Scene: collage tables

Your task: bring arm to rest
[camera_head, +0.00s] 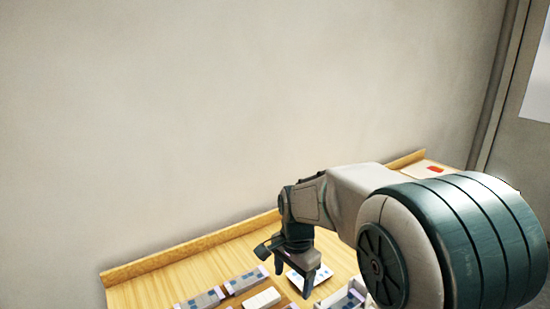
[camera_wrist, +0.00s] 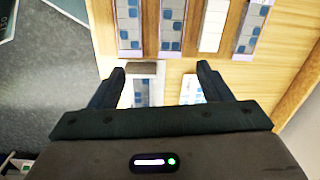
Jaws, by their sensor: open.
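My arm reaches out from the right in the head view. My gripper (camera_head: 293,279) points down over the wooden table (camera_head: 150,290), with its two fingers apart. In the wrist view my gripper (camera_wrist: 160,70) is also open, with no object held between the fingers. A white card with blue squares (camera_wrist: 191,88) and a pale tray with a patterned piece in it (camera_wrist: 150,68) lie below and between the fingers. How high the fingers are above them is hard to tell.
Several patterned strips (camera_head: 246,280) and a plain white block (camera_head: 262,299) lie on the table; the white block also shows in the wrist view (camera_wrist: 213,25). A wooden ledge (camera_head: 190,248) runs along the wall. A red patch (camera_head: 435,169) lies at the far right end.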

